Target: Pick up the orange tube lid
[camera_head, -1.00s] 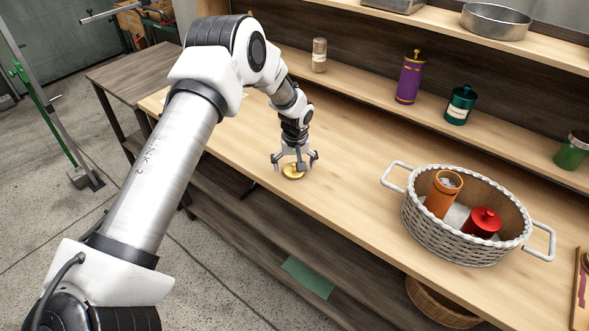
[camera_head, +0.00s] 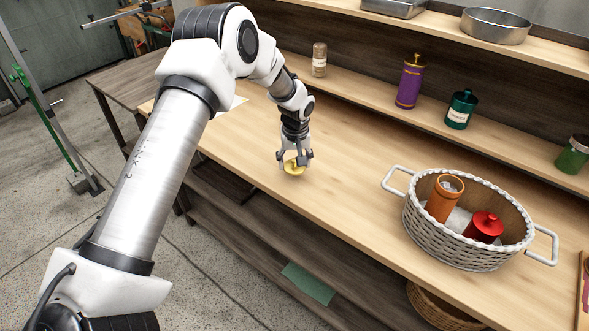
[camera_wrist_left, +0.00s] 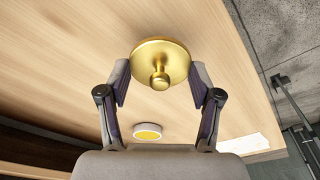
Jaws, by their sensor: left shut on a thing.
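A round gold lid (camera_head: 292,170) with a knob sits at the front part of the wooden counter. In the left wrist view the gold lid (camera_wrist_left: 160,62) shows face-on, its knob toward the camera. My left gripper (camera_head: 295,161) is over it and shut on it, with one finger at each side of its rim. Whether the lid still touches the counter is hard to tell. An orange tube (camera_head: 440,201) with an open top leans inside the white wicker basket (camera_head: 455,243) at right. My right gripper is not in view.
A red lidded jar (camera_head: 485,227) shares the basket. A purple tube (camera_head: 410,84), a teal jar (camera_head: 460,109), a green jar (camera_head: 573,154) and a small spice jar (camera_head: 319,61) stand on the shelf behind. The counter between lid and basket is clear.

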